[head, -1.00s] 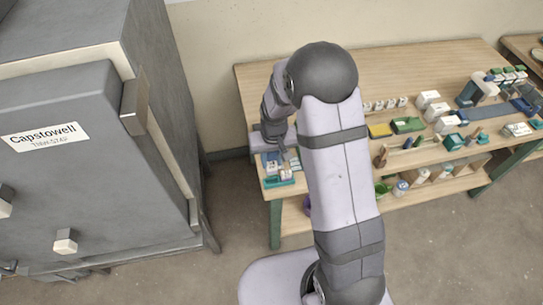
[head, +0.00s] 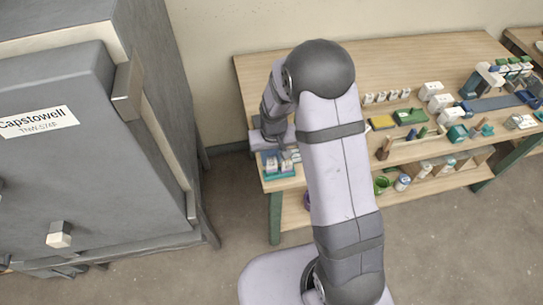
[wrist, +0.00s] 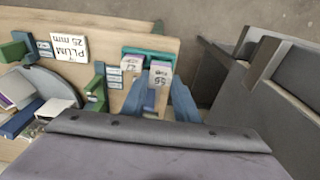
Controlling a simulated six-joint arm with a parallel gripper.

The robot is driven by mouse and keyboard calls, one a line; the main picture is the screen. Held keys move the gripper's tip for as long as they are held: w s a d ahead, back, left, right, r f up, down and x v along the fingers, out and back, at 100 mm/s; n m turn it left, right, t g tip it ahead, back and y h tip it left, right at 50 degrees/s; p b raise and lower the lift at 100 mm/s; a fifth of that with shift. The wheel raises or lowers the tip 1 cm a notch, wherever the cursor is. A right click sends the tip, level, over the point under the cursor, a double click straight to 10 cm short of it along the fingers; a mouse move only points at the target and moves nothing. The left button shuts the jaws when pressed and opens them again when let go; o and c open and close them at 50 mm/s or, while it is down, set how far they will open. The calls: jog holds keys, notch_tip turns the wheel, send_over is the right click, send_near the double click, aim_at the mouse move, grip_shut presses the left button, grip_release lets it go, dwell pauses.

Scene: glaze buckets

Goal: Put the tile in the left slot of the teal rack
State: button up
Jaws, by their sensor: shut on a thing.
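In the wrist view my gripper (wrist: 160,104) has two blue fingers, shut on a tile (wrist: 159,75) with a white marked label and a purplish lower part. The teal rack (wrist: 147,51) is just beyond the fingers, and the held tile is at its right part in this picture. Another labelled tile (wrist: 131,64) stands at the rack's left part in this picture. I cannot tell whether the held tile is seated in a slot or just above it. In the head view the rack (head: 280,174) is at the workbench's near left corner, with my gripper over it.
The wooden workbench (head: 300,76) holds small bottles, boxes and tools to the right. A grey kiln (head: 70,110) stands left of the bench.

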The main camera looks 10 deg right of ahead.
aim_at(272, 162)
jog(key=shift+f+b, duration=0.7)
jog(key=shift+f, duration=0.6)
jog(key=shift+f, duration=0.3)
jog(key=o, duration=1.1)
jog(key=shift+r+p, duration=2.7)
jog(key=shift+r, duration=0.85)
